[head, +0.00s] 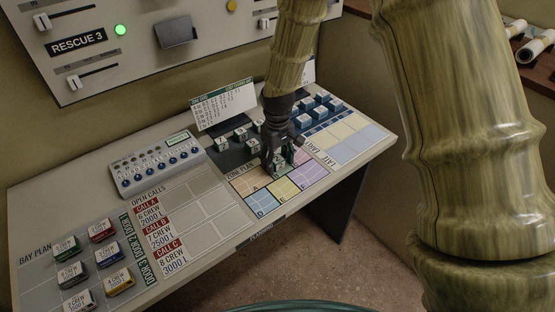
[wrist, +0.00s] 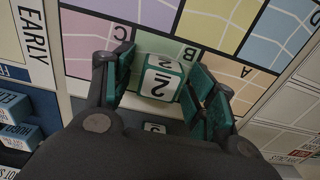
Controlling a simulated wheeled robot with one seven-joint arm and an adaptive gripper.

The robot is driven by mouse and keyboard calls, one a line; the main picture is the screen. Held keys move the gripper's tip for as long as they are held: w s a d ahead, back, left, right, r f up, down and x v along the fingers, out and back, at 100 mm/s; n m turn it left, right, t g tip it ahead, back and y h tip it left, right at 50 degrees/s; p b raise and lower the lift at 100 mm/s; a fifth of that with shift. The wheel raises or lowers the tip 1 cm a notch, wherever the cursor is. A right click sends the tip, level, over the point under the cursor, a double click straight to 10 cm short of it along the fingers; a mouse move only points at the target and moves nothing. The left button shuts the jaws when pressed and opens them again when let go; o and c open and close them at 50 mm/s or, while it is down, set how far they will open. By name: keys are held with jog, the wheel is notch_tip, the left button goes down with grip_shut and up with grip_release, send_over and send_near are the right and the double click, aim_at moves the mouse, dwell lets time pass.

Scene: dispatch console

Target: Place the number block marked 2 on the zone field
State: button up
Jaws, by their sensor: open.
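The white-and-green number block marked 2 (wrist: 160,78) shows in the wrist view between the two fingers of my gripper (wrist: 165,85). My gripper (head: 277,165) is open, with one finger on each side of the block, pointing down at the zone plan. The block appears to sit on the green field B (wrist: 188,58), by the edge of the zone plan; any small gap under it is not visible. The zone plan (head: 258,203) has coloured fields with letters. In the head view my gripper partly hides the block and the green field.
Several other number blocks (head: 240,134) stand on a dark strip behind the zone plan. Blue blocks (head: 307,103) stand to the right, by the EARLY/LATE grid (head: 352,150). A button box (head: 157,164) and bay plan blocks (head: 102,230) are to the left. Upright cards (head: 222,105) stand behind.

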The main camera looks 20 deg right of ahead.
aim_at(277, 159)
notch_tip(277, 159, up, 12)
jog(key=b, duration=0.2)
dwell(0.5)
